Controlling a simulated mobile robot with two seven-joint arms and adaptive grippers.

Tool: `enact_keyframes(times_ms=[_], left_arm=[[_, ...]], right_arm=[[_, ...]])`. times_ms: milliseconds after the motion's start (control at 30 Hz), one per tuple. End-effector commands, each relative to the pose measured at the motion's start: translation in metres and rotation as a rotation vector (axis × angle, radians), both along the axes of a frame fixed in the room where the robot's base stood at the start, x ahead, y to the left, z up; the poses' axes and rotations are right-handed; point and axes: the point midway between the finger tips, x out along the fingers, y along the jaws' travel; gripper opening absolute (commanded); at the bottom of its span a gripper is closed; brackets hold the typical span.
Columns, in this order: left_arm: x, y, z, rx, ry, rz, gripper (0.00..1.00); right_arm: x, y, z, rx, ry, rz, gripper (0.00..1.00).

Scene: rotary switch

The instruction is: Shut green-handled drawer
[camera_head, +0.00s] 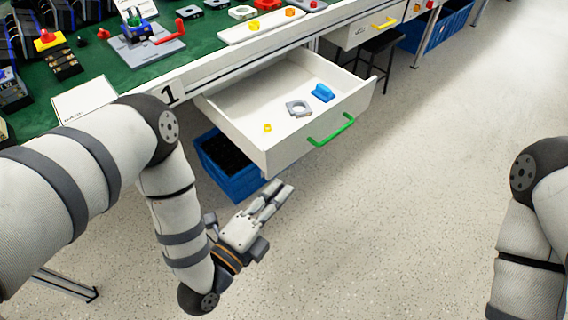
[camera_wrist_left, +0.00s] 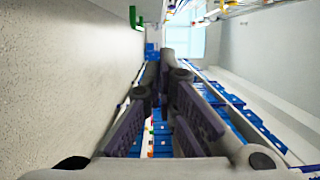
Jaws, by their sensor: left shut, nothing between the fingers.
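The white drawer (camera_head: 290,151) with the green handle (camera_head: 331,131) stands pulled out from under the green-topped bench. Inside it lie a grey nut-shaped part (camera_head: 299,108), a blue part (camera_head: 322,92) and a small yellow piece (camera_head: 267,128). My left gripper (camera_head: 280,190) is shut and empty. In the head view it appears below the drawer front, to the left of the green handle, apart from it. In the left wrist view its fingers (camera_wrist_left: 165,62) meet at the tips, and a green piece, likely the handle (camera_wrist_left: 133,16), shows at the top. My right gripper is out of view.
A blue crate (camera_head: 232,182) stands on the floor below the drawer. Another drawer with a yellow handle (camera_head: 384,23), a black stool (camera_head: 378,48) and more blue crates (camera_head: 437,30) are farther back. The speckled floor right of the drawer is clear.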

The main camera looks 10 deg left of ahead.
Motion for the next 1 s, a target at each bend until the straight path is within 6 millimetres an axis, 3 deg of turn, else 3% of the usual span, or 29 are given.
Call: enact_keyframes(times_ms=[100, 200, 433, 500, 700, 1000], left_arm=[[0.016, -0.009, -0.01, 0.001, 0.01, -0.007, 0.0], [0.037, -0.016, -0.008, 0.0, 0.009, -0.003, 0.0], [0.085, -0.034, -0.002, -0.002, 0.004, 0.002, 0.0], [0.094, -0.024, -0.002, 0.001, 0.006, 0.004, 0.0], [0.107, -0.006, -0.001, 0.0, 0.006, 0.001, 0.0], [0.109, -0.002, -0.002, 0.0, 0.009, -0.001, 0.0]], right_arm=[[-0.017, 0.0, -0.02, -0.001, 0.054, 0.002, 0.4], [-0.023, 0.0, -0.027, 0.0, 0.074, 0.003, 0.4], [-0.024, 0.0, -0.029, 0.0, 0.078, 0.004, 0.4], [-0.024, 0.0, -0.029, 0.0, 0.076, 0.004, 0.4], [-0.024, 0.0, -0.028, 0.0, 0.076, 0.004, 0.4], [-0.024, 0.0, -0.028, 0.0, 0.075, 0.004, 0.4]])
